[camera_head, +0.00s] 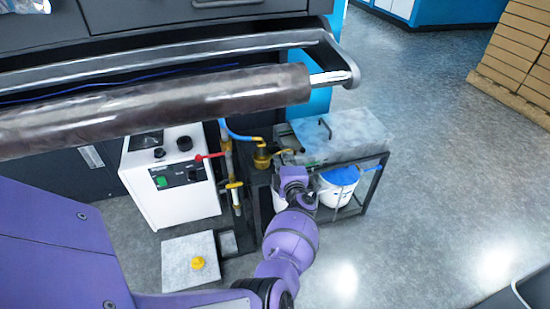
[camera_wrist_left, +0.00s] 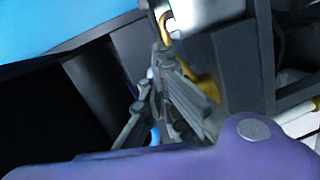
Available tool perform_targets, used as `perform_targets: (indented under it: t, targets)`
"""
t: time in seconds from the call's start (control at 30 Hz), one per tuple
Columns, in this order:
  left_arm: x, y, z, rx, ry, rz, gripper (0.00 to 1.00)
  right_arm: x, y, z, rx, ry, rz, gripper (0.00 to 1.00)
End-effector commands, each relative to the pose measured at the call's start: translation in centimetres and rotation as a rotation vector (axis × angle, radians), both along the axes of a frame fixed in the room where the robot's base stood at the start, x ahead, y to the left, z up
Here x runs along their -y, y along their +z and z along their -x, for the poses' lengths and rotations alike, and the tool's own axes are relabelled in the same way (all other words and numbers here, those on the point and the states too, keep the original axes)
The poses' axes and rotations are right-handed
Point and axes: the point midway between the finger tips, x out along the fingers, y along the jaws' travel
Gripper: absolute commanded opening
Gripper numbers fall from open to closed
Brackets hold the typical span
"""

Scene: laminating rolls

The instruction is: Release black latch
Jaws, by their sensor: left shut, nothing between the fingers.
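My left arm reaches in the head view to the brass fitting (camera_head: 262,155) beside the grey box (camera_head: 345,136). The gripper there is mostly hidden behind the purple wrist. In the left wrist view my left gripper (camera_wrist_left: 162,58) has its dark fingers together, empty, close to a yellow-brass part (camera_wrist_left: 202,82). I cannot tell whether they touch it. A small black handle-like piece (camera_head: 325,128) stands on top of the grey box. I cannot tell for certain whether it is the black latch. My right gripper is not in view.
A dark roll (camera_head: 160,108) on a bar crosses above the work area. A white control unit (camera_head: 170,180) with a red lever (camera_head: 209,156) stands left of the fitting. A blue-lidded bucket (camera_head: 338,182) sits under the box. Open floor lies to the right.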

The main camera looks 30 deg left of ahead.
Motion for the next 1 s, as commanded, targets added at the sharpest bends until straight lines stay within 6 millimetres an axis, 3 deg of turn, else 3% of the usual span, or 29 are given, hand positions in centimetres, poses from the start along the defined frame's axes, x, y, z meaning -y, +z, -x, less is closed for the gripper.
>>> perform_targets:
  t: [0.23, 0.4, 0.6, 1.0]
  targets:
    - [5.0, 1.1, 2.9, 0.002, -0.002, 0.003, 0.0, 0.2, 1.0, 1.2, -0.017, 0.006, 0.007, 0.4]
    - [7.4, 1.3, 4.3, 0.0, -0.002, 0.0, 0.0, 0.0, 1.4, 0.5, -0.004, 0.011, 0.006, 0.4]
    - [8.6, 1.5, 5.0, 0.001, 0.0, -0.001, 0.0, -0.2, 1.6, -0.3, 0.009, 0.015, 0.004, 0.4]
    - [8.7, 1.5, 5.1, 0.001, 0.0, -0.001, 0.0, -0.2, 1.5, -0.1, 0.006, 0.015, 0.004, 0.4]
